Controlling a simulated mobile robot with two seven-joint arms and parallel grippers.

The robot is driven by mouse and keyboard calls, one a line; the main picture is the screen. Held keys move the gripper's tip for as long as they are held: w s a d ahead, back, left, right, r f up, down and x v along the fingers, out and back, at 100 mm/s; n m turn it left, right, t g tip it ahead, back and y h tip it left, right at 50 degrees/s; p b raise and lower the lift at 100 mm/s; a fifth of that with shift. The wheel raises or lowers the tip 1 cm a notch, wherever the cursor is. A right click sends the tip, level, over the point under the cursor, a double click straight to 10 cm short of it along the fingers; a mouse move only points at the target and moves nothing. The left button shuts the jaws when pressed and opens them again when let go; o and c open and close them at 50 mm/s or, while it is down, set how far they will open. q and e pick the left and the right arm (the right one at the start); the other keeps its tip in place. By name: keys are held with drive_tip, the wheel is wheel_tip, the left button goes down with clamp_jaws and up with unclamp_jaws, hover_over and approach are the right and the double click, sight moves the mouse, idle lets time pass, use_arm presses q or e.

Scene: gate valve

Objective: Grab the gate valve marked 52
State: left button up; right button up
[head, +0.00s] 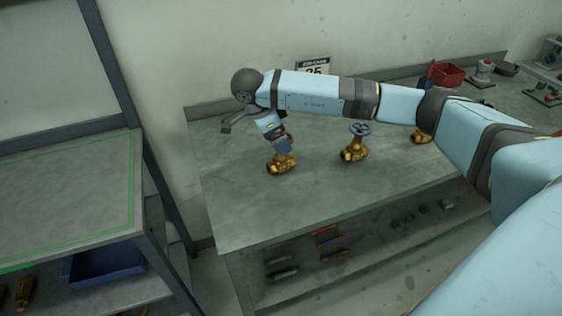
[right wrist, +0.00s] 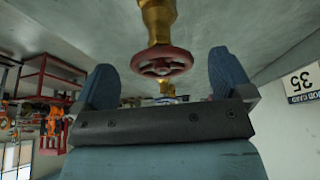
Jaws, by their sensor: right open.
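A brass gate valve (head: 282,164) with a red handwheel stands at the left of the workbench. My right gripper (head: 284,144) is just above it, and the gripper and arm partly hide the handwheel. In the right wrist view the red handwheel (right wrist: 162,63) sits between the two open fingers, with no visible grip on it. A second brass valve (head: 354,152) with a blue-grey handwheel stands to its right. A third brass valve (head: 421,137) is farther right, partly hidden by my arm. No marking 52 is readable on any valve. My left gripper is not in view.
The workbench (head: 235,220) has free room around the left valve. A red bin (head: 447,75) stands at the back right. A shelf with a green-lined top (head: 60,200) stands at the left.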

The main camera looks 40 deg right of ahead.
drive_tip(key=x, duration=0.4)
drive_tip(key=shift+d+r, duration=0.1)
drive_tip(key=shift+d, duration=0.25)
drive_tip(key=c, duration=1.7)
drive_tip(key=shift+r, duration=0.1)
